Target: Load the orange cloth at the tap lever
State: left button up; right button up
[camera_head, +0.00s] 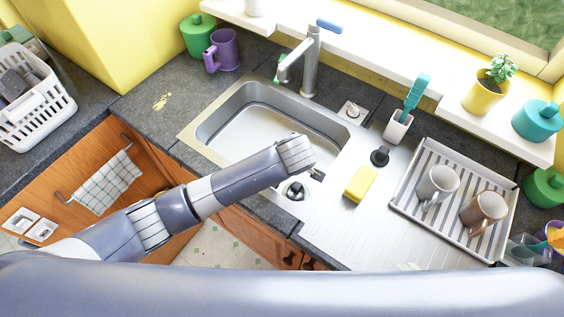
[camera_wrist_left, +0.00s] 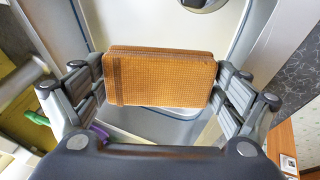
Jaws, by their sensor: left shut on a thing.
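The orange cloth (camera_wrist_left: 158,82), folded into a ribbed pad, is held between the fingers of my left gripper (camera_wrist_left: 162,74), which is shut on it. In the head view my left arm reaches over the front of the sink (camera_head: 212,122); its wrist hides the fingers and the cloth. The tap (camera_head: 311,62) stands behind the sink, with a blue lever (camera_head: 329,26) on top. The lever is well behind and above my left wrist. My right gripper is in neither view.
A yellow sponge (camera_head: 359,184) lies on the drainer right of the sink. A dish rack (camera_head: 408,205) holds two mugs. A brush in a white holder (camera_head: 398,126) stands behind it. A purple mug (camera_head: 224,50) stands left of the tap. The counter left of the sink is mostly clear.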

pick_arm(q)
jog(key=w+a+f+b, duration=0.1)
jog(key=w+b, duration=0.3)
jog(key=w, duration=0.2)
jog(key=w+a+f+b, duration=0.1)
jog(key=w+a+b, duration=0.1)
jog(key=w+b, duration=0.2)
jog(key=shift+w+f+b, duration=0.25)
jog(key=shift+w+b, duration=0.1)
jog(key=shift+w, duration=0.95)
